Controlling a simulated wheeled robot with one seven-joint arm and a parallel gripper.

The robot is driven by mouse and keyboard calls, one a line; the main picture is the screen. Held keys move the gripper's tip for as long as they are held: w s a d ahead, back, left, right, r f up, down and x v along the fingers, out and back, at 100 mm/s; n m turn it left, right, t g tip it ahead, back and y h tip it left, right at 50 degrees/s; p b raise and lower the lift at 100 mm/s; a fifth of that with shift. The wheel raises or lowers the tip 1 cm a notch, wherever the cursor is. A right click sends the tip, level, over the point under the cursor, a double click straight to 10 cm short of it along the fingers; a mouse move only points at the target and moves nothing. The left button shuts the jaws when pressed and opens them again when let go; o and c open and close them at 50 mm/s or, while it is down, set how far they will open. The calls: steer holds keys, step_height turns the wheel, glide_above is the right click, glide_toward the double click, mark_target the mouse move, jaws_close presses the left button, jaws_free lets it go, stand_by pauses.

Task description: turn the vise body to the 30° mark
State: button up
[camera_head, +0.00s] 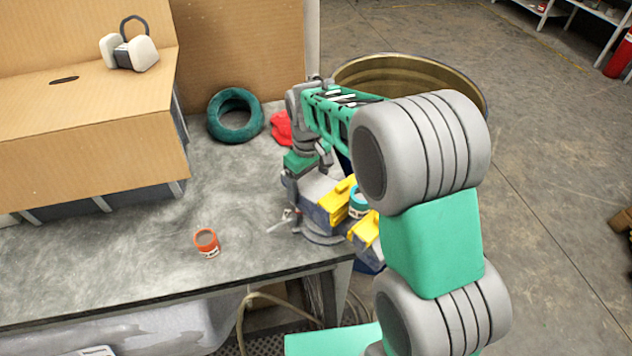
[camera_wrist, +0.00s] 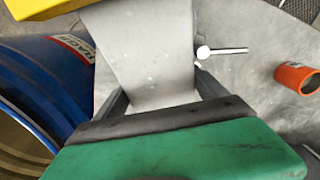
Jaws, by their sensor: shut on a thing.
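The vise (camera_head: 318,186) stands at the right front corner of the bench. It has a grey body, yellow jaws (camera_head: 338,202) and a round swivel base (camera_head: 322,237). A teal can (camera_head: 357,203) sits between the jaws. A small lock handle (camera_head: 284,218) sticks out at the base's left. My gripper (camera_head: 300,175) is at the vise's rear end. In the wrist view its dark fingers (camera_wrist: 157,92) lie on both sides of the grey vise body (camera_wrist: 150,50), shut on it. The degree marks are too small to read, so the vise's angle cannot be told.
An orange can (camera_head: 207,244) stands on the bench left of the vise. A teal ring (camera_head: 235,116) and red cloth (camera_head: 281,128) lie behind. A blue drum (camera_wrist: 55,85) is close by the vise.

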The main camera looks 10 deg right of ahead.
steer(key=shift+r, duration=0.1)
stand_by(0.3)
steer(key=o, duration=2)
step_height(320, 180, up, 7)
steer(key=shift+b, duration=0.7)
steer(key=shift+r, duration=0.35)
